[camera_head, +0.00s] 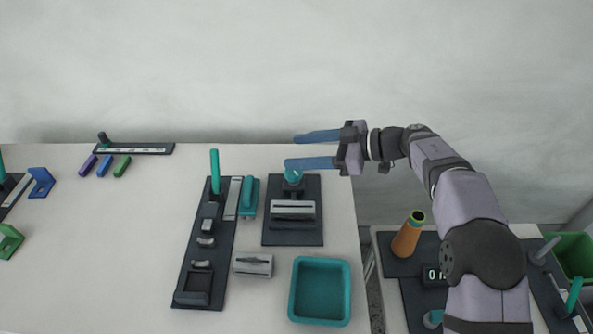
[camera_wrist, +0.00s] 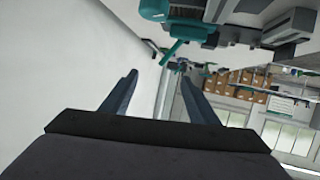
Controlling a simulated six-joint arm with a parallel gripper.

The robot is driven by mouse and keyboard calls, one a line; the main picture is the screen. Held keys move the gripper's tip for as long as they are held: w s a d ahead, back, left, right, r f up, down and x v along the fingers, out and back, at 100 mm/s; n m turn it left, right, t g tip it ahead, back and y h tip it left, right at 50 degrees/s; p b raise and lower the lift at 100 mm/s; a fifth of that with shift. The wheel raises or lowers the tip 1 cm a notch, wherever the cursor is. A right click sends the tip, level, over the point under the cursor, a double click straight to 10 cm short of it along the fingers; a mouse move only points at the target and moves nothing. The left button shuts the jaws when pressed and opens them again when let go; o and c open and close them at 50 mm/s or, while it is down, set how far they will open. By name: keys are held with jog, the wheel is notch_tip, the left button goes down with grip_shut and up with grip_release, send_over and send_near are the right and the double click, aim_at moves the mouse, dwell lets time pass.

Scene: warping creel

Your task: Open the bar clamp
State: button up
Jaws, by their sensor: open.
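My gripper (camera_head: 291,151) is open and empty, with its two blue fingers pointing left near the back edge of the table. In the wrist view my gripper (camera_wrist: 159,80) also shows its fingers apart with nothing between them. Below and beside the nearer finger, a dark plate (camera_head: 292,237) carries a teal knob or lever (camera_head: 293,178) and a silver bar block (camera_head: 293,210); the finger partly covers the teal part. A long dark fixture (camera_head: 190,275) to its left has an upright teal handle (camera_head: 214,165). I cannot tell for certain which is the bar clamp. Teal parts (camera_wrist: 185,32) show at the top of the wrist view.
A teal tray (camera_head: 320,319) and a grey block (camera_head: 253,265) stand in front. A teal piece (camera_head: 249,196) lies between the two fixtures. An orange cone (camera_head: 408,235) and a green bin (camera_head: 572,262) are at the right. The table's left middle is clear.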

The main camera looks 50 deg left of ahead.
jog(key=s, duration=0.2)
jog(key=m+t+y, duration=0.1)
jog(key=m+t, duration=0.5)
send_near(295, 171)
jog(key=x, duration=0.3)
jog(key=shift+s+a, duration=0.1)
jog(key=shift+a, duration=0.05)
jog(key=shift+w+f, duration=0.1)
jog(key=shift+w, duration=0.1)
jog(key=shift+a, duration=0.1)
jog(key=shift+p+x, duration=0.3)
jog(key=shift+x, duration=3.25)
jog(key=shift+s, duration=0.1)
